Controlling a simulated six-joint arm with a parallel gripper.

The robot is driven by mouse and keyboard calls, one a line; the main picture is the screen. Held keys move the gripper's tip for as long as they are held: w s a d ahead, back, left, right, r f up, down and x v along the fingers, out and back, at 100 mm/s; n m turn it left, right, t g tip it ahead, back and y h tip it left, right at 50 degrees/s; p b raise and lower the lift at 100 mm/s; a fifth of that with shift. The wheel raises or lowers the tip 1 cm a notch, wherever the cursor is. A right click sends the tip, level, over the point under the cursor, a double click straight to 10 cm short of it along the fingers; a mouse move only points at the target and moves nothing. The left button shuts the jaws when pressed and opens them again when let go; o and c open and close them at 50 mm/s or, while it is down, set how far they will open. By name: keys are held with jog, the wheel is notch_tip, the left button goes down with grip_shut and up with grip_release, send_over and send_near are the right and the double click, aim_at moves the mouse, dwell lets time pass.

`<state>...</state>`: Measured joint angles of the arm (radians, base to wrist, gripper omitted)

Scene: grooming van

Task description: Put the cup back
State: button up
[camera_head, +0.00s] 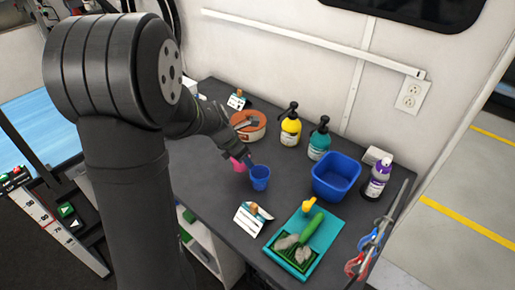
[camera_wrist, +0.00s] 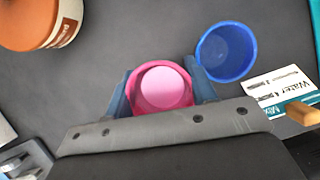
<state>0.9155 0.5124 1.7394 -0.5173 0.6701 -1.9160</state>
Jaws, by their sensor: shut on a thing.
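A pink cup (camera_head: 238,164) is between the fingers of my gripper (camera_wrist: 160,92), which is shut on it. In the wrist view the pink cup (camera_wrist: 162,87) shows from above, with a finger on each side and a paler pink inside. A blue cup (camera_head: 260,179) stands on the dark table (camera_head: 215,185) just right of it; in the wrist view the blue cup (camera_wrist: 227,52) is close to the right finger. I cannot tell whether the pink cup touches the table. My arm hides part of the table's left side.
A terracotta bowl (camera_head: 248,126) is behind the gripper. Yellow (camera_head: 291,128) and teal (camera_head: 319,143) pump bottles, a blue tub (camera_head: 335,178) and a purple-topped bottle (camera_head: 377,180) stand right. A label card (camera_head: 250,217) and teal tray (camera_head: 325,237) with a brush lie in front.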

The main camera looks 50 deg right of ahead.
aim_at(232, 159)
jog(key=a, duration=0.3)
jog(key=shift+w+a, duration=0.1)
jog(key=shift+w, duration=0.25)
jog(key=shift+s+r, duration=0.1)
jog(key=shift+r, duration=0.1)
jog(key=shift+m, duration=0.4)
jog(key=s+d+r, duration=0.1)
jog(key=s+r, duration=0.1)
jog(key=r, duration=0.1)
jog(key=shift+s+d, duration=0.25)
jog(key=shift+d, duration=0.1)
jog(key=s+a+r+m+g+y, duration=0.15)
jog(key=s+m, duration=0.25)
jog(key=s, duration=0.9)
jog(key=s+r+m+g+y, duration=0.1)
jog(key=s+r+m+g, duration=0.2)
jog(key=s, duration=1.1)
jog(key=shift+m+t, duration=0.6)
jog(key=shift+t, duration=0.15)
jog(key=w+d+f, duration=0.1)
jog(key=w+f, duration=0.1)
jog(key=w, duration=0.1)
jog(key=w+d+f, duration=0.1)
jog(key=w+f, duration=0.2)
jog(key=w, duration=0.1)
jog(key=w+d+f, duration=0.1)
jog(key=w+f, duration=0.1)
jog(key=w, duration=0.2)
jog(key=shift+d+f, duration=0.1)
jog(key=shift+f, duration=2)
